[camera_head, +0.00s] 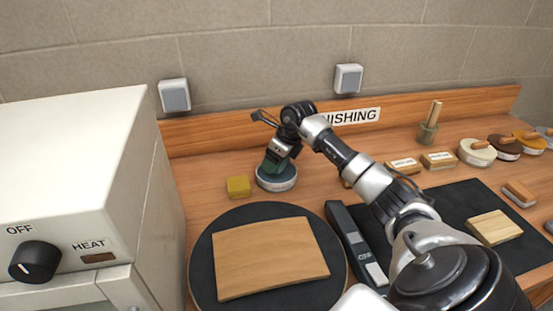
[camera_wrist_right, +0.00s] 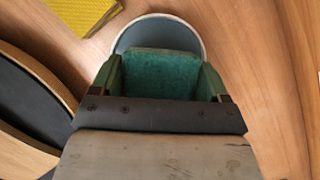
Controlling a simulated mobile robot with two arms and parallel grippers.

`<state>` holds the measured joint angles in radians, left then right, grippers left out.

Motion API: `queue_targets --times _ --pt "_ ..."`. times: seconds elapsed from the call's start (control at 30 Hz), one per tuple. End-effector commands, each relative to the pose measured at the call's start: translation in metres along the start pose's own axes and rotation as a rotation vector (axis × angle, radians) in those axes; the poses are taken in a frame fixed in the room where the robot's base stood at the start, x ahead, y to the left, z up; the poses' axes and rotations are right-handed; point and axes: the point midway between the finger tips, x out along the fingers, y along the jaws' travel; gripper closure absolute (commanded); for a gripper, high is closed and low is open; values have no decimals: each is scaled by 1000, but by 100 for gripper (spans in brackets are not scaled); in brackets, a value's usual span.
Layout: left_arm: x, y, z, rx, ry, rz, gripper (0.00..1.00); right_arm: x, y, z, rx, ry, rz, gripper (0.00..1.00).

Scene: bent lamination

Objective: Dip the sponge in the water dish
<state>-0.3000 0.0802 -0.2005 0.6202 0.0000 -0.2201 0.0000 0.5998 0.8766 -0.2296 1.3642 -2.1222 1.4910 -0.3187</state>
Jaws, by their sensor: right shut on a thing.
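My right gripper (camera_head: 273,163) reaches in from the right and points down at the round water dish (camera_head: 278,184). It is shut on a teal-green block, the sponge (camera_wrist_right: 160,72), which sits between its two green fingers in the right wrist view. The dish, pale-rimmed with a grey-blue inside, shows behind the sponge in that view (camera_wrist_right: 160,33). The sponge and fingertips overlap the dish in both views. I cannot tell whether the sponge touches the water. My left gripper is not in view.
A yellow block (camera_head: 238,187) stands just left of the dish. In front, a wooden sheet (camera_head: 268,258) lies on a round black plate (camera_head: 203,250). A white heater box (camera_head: 75,160) is at left. Blocks and round pads line the back right, beyond a black mat (camera_head: 455,200).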

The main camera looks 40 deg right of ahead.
Motion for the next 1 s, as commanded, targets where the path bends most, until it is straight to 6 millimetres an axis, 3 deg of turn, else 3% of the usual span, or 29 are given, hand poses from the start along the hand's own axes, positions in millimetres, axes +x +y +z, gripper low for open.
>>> queue_targets --times 0.57,1.0 --pt "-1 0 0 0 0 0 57 -1 0 0 0 0 0 43" --pt "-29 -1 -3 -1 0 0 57 -39 0 16 -1 0 -1 43"
